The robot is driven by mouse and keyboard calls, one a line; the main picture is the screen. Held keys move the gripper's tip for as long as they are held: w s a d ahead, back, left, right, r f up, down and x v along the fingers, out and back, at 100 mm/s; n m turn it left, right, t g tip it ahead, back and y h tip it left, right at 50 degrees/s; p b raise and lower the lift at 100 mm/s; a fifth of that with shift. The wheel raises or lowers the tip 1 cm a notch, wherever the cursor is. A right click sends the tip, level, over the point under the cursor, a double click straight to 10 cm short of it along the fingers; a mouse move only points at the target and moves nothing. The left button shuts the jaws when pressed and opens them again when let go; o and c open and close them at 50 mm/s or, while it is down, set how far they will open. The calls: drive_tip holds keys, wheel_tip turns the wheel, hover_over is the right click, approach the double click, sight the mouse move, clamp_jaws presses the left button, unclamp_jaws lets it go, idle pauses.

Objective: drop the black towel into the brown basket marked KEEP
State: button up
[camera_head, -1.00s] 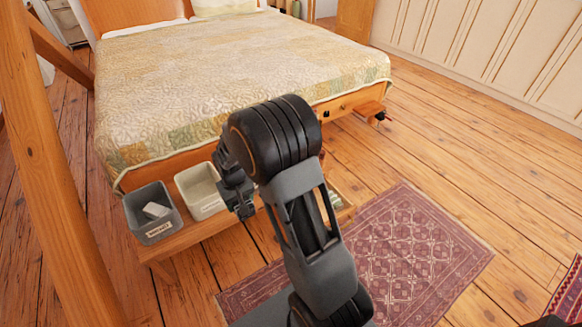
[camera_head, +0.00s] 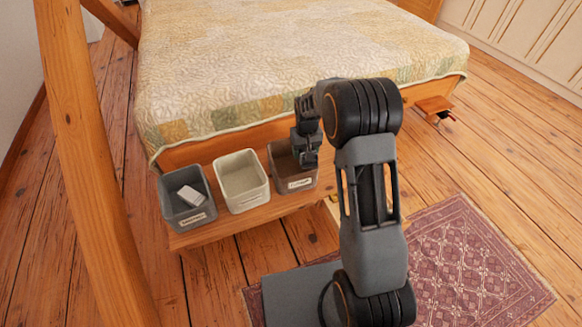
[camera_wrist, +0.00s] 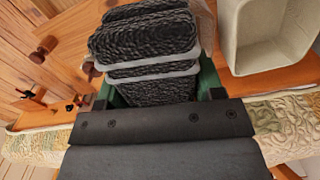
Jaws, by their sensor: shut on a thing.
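The black towel (camera_wrist: 145,45), folded and grey-edged, fills the top middle of the wrist view. My gripper (camera_wrist: 157,92) is shut on it. In the head view my gripper (camera_head: 305,150) hangs over or just in front of the brown basket (camera_head: 282,167), covering its right part. I cannot tell the exact height above the rim, and the towel is not clearly made out there. The brown basket has a pale label (camera_head: 300,183), too small to read. It is the rightmost of the three baskets I see on the bench.
A white basket (camera_head: 242,192) stands just left of the brown one; it also shows at the upper right of the wrist view (camera_wrist: 238,45). A grey basket (camera_head: 175,214) with a pale block (camera_head: 191,196) is further left. The bed (camera_head: 290,55) is behind and a timber post (camera_head: 92,170) is left.

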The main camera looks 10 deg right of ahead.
drive_tip(key=w+f+n+b, duration=0.1)
drive_tip(key=w+f+b, duration=0.9)
drive_tip(key=w+f, duration=0.3)
wheel_tip(320, 180, down, 3)
drive_tip(key=shift+w+r+n, duration=0.1)
drive_tip(key=shift+w+n, duration=0.2)
drive_tip(key=shift+w, duration=0.05)
drive_tip(key=o, duration=1.1)
drive_tip(key=shift+c, duration=0.2)
wheel_tip(320, 180, up, 14)
drive_tip(key=p, duration=0.5)
